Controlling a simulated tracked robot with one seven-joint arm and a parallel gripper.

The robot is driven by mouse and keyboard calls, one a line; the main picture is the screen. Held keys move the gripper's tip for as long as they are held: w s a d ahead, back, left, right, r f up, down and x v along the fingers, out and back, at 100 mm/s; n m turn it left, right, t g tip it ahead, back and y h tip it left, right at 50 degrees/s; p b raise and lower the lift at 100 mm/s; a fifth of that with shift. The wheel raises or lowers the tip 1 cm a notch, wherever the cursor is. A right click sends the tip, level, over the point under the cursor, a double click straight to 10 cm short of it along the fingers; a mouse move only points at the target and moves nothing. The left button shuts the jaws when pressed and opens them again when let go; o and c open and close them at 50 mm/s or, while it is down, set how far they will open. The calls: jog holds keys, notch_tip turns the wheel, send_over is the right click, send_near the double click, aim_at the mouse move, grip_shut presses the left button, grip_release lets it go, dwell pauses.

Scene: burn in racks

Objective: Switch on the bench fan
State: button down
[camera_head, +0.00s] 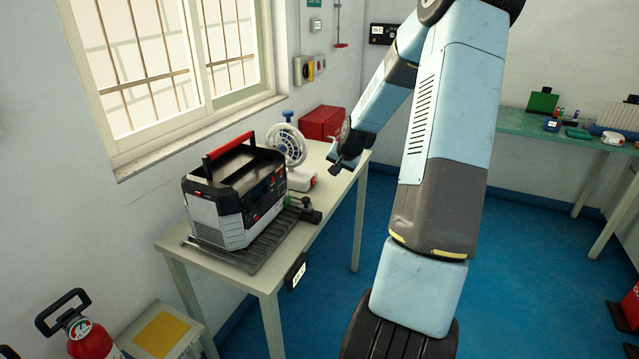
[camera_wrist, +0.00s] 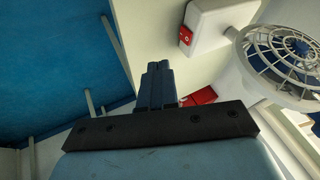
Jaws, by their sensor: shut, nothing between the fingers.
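The bench fan is a small white fan with a round cage (camera_head: 288,145), a blue knob on top and a white base (camera_head: 299,180). It stands on the bench behind the power unit. A red switch (camera_head: 312,183) is on the base's end. In the wrist view, the fan's cage (camera_wrist: 282,62) is at upper right, with its base (camera_wrist: 222,20) and red switch (camera_wrist: 185,36) to the left. My gripper (camera_head: 335,171) is shut and empty, above the bench and to the right of the fan. Its dark closed fingers (camera_wrist: 158,68) point toward the base and appear apart from the switch.
The pale bench (camera_head: 180,241) carries a grey-black power unit (camera_head: 235,195) with a red handle, on a dark tray. A red box (camera_head: 321,122) sits behind the fan. The window wall is close on the left. Blue floor (camera_head: 335,290) is open to the right.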

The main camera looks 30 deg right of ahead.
aim_at(314, 182)
jog(key=shift+w+d+f, duration=0.15)
jog(key=shift+d+f, duration=0.2)
jog(key=shift+d, duration=0.05)
jog(key=x, duration=1)
jog(key=shift+w+a, duration=0.1)
jog(key=shift+w+a+f, duration=0.1)
jog(key=shift+w+a, duration=0.7)
jog(key=shift+w, duration=0.2)
jog(key=shift+w+a, duration=0.4)
jog(key=shift+w, duration=0.1)
